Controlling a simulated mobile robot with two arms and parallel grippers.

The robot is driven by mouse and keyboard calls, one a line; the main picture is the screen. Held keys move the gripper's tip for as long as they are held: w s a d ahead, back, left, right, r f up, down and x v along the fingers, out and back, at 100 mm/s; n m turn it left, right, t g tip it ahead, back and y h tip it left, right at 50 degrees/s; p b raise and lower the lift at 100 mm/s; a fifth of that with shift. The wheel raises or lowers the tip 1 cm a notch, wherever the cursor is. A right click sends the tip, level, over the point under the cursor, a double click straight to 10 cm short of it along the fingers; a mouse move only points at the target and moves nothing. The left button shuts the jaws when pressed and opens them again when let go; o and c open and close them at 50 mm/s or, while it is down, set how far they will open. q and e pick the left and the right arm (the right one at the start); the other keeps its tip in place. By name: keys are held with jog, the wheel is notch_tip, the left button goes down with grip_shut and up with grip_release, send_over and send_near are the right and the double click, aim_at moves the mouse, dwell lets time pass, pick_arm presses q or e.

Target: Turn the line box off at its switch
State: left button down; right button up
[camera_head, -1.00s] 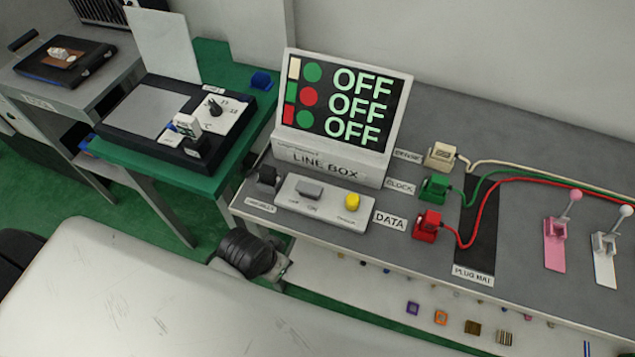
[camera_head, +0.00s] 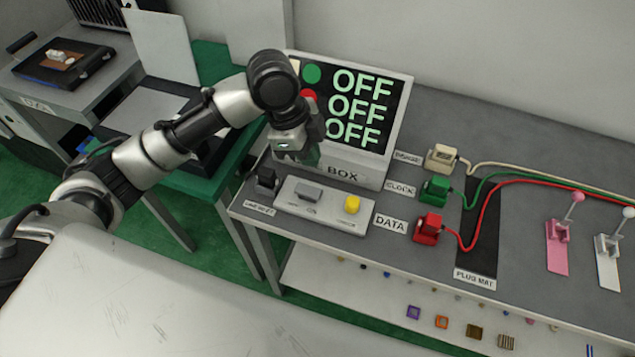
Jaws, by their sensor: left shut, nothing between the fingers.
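The line box (camera_head: 372,171) stands on the grey bench, its screen (camera_head: 358,108) showing OFF on three lines. In front of it is a pale panel (camera_head: 331,207) with a grey switch (camera_head: 309,191) and a yellow button (camera_head: 351,204). My left gripper (camera_head: 306,160) hangs in front of the box's lower left, above and behind the grey switch in the picture. It is shut and empty, and appears apart from the switch. My left arm hides the left part of the screen and the start of the LINE BOX label. My right gripper is out of view.
A black block (camera_head: 265,180) sits left of the panel. White, green (camera_head: 434,190) and red (camera_head: 428,229) plugs with cables lie to the right, by the dark plug mat (camera_head: 480,225). Pink (camera_head: 558,246) and white (camera_head: 607,260) levers stand farther right.

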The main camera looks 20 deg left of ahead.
pick_arm(q)
jog(key=shift+w+a+r+m, duration=0.15)
jog(key=shift+w+a+r, duration=0.25)
jog(key=shift+r, duration=0.25)
jog(key=shift+w+a+r+m, duration=0.15)
jog(key=shift+w+a+r, duration=0.1)
jog(key=shift+a+r, duration=0.3)
jog(key=shift+d, duration=0.15)
jog(key=p, duration=0.1)
send_near(321, 194)
jog(key=x, duration=0.5)
jog(key=shift+w+d+f, duration=0.1)
jog(key=shift+d+f, duration=0.2)
jog(key=shift+f, duration=0.65)
